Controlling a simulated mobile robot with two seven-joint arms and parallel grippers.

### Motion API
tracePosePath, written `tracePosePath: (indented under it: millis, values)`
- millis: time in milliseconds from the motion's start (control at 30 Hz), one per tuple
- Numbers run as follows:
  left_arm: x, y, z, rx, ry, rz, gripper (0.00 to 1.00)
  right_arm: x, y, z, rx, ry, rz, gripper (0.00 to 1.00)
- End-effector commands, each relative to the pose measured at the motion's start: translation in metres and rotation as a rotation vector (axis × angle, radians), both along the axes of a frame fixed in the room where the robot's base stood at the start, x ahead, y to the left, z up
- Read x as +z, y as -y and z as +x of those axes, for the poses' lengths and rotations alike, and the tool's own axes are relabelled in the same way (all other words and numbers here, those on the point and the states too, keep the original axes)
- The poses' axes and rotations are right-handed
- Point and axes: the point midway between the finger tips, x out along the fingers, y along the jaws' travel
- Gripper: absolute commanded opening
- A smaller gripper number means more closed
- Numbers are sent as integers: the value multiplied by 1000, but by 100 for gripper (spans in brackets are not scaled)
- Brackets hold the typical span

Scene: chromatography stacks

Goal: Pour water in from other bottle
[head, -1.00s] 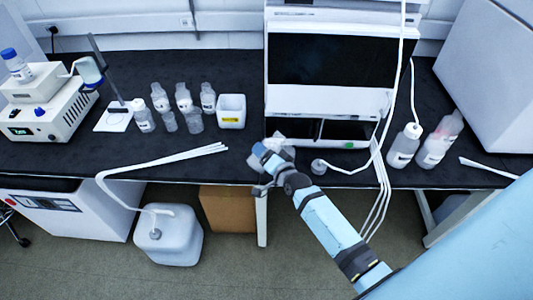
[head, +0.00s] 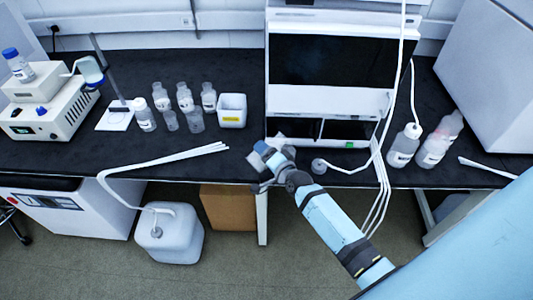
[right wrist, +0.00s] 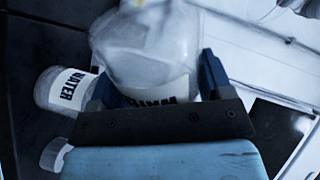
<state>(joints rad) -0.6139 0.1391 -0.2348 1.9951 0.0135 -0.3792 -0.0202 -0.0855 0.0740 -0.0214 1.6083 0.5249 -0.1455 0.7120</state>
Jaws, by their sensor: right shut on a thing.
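My right gripper (head: 266,158) is at the front edge of the bench, in front of the white instrument. In the right wrist view my gripper (right wrist: 158,82) is shut on a translucent bottle (right wrist: 148,45), with a finger on each side. The held bottle has a white label with dark print, partly hidden by the gripper. A second bottle, labelled WATER (right wrist: 70,90), shows beside it on the left, apart from the gripper. In the head view the held bottle is mostly hidden by my gripper and hard to make out. My left gripper is not in view.
Several small bottles (head: 185,104) and a white box (head: 232,110) stand left of the instrument (head: 330,90). White tubing (head: 160,162) lies along the front left. A jug (head: 168,238) stands on the floor.

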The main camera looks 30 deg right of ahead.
Motion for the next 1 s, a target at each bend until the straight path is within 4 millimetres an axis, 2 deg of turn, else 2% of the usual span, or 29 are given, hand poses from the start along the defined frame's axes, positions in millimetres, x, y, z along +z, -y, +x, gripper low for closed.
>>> tracePosePath:
  millis: [133,433,600,1000]
  values:
    - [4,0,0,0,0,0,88,4,1,1,0,-13,82,35]
    - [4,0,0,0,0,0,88,4,1,1,0,-14,95,35]
    - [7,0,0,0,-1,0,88,8,2,1,0,-28,180,35]
    - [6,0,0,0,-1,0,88,7,1,1,0,-29,184,35]
